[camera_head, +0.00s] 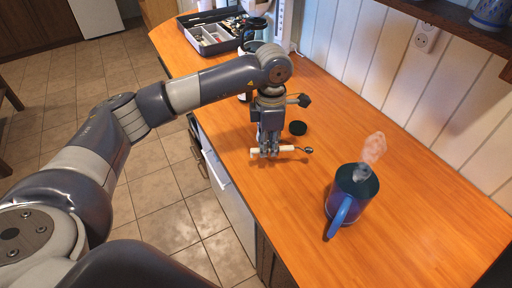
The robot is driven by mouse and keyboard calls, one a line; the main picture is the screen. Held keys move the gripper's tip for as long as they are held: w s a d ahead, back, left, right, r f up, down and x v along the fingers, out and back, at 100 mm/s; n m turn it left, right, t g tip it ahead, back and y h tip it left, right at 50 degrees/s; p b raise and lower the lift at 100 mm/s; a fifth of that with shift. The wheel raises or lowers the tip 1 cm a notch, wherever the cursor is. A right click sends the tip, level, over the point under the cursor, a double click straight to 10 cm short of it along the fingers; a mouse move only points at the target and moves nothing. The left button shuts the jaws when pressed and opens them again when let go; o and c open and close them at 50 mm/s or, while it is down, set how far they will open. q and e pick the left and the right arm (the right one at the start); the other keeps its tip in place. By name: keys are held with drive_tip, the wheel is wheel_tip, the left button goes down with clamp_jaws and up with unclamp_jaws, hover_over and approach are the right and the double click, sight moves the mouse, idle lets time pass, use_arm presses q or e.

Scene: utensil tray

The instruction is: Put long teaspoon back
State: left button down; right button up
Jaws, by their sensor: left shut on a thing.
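The long teaspoon (289,149) has a pale handle and a small dark metal bowl at its right end. My left gripper (269,152) points down over the counter and is shut on the teaspoon's handle, with the spoon lying roughly level, close to or at the counter surface; I cannot tell if it touches. The utensil tray (213,47) is dark with light compartments and holds several utensils at the far end of the counter. My right gripper is not in view.
A blue mug (345,205) with steam above it stands on the wooden counter (400,240) to the right. Dark and white items behind my arm are partly hidden. A panelled wall with sockets (426,38) borders the counter.

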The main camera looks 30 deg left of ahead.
use_arm(q)
drive_tip(key=shift+a+f, duration=0.1)
drive_tip(key=shift+f, duration=0.1)
drive_tip(key=shift+f+b, duration=0.3)
drive_tip(key=shift+f, duration=0.3)
wheel_tip(320, 180, down, 4)
drive_tip(key=shift+r+b, duration=0.15)
drive_tip(key=shift+b, duration=0.95)
drive_tip(key=shift+f+b, duration=0.3)
drive_tip(key=shift+f, duration=0.45)
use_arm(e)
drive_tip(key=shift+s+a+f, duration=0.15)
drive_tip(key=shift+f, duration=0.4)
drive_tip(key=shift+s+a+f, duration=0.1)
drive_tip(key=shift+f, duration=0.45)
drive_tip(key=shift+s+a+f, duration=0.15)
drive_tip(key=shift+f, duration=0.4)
use_arm(q)
drive_tip(key=shift+f+b, duration=0.55)
drive_tip(key=shift+f, duration=0.05)
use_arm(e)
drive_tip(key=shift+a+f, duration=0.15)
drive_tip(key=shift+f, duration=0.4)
use_arm(q)
drive_tip(key=c, duration=1.5)
unclamp_jaws()
drive_tip(key=shift+c, duration=0.2)
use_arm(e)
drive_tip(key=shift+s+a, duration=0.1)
